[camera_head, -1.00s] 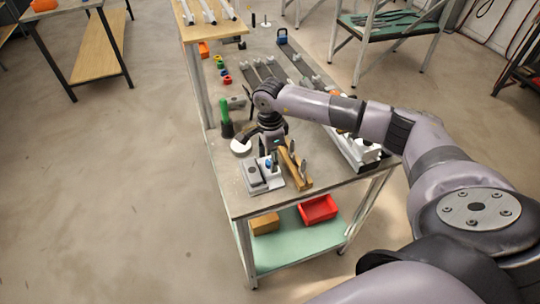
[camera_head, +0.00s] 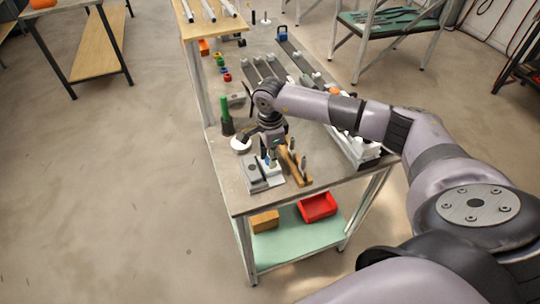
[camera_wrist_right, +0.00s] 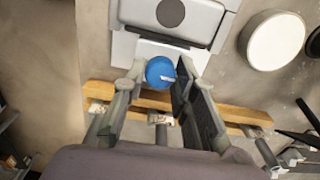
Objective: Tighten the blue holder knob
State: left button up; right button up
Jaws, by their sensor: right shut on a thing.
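The blue holder knob (camera_wrist_right: 160,72) shows in the right wrist view as a round blue cap with a white mark, at the near edge of a grey and white holder (camera_wrist_right: 170,42). My right gripper (camera_wrist_right: 158,80) points down over it with a finger on each side, shut on the knob. In the head view the right gripper (camera_head: 269,154) is at the holder (camera_head: 256,176) near the table's front end, and largely hides the knob. My left gripper is not in view.
A wooden rack (camera_head: 296,166) with upright tools stands just right of the holder. A white round disc (camera_head: 240,144) and a green-topped bottle (camera_head: 226,115) stand behind it to the left. A red bin (camera_head: 318,207) sits on the lower shelf.

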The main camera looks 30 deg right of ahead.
jog(key=shift+m, duration=0.3)
grip_shut()
jog(key=shift+m+b, duration=0.5)
jog(key=shift+b, duration=0.05)
jog(key=m+b, duration=0.1)
jog(key=m, duration=0.2)
jog(key=shift+f+b, duration=0.1)
jog(key=shift+b, duration=0.25)
jog(key=m+b, duration=0.1)
jog(key=m, duration=0.3)
jog(key=shift+b, duration=0.3)
jog(key=m+b, duration=0.1)
jog(key=m, duration=0.2)
jog(key=shift+m, duration=0.3)
jog(key=m+b, duration=0.1)
jog(key=m, duration=0.4)
jog(key=shift+w+r+m+b, duration=0.15)
jog(key=shift+m+b, duration=0.3)
jog(key=shift+m, duration=2.05)
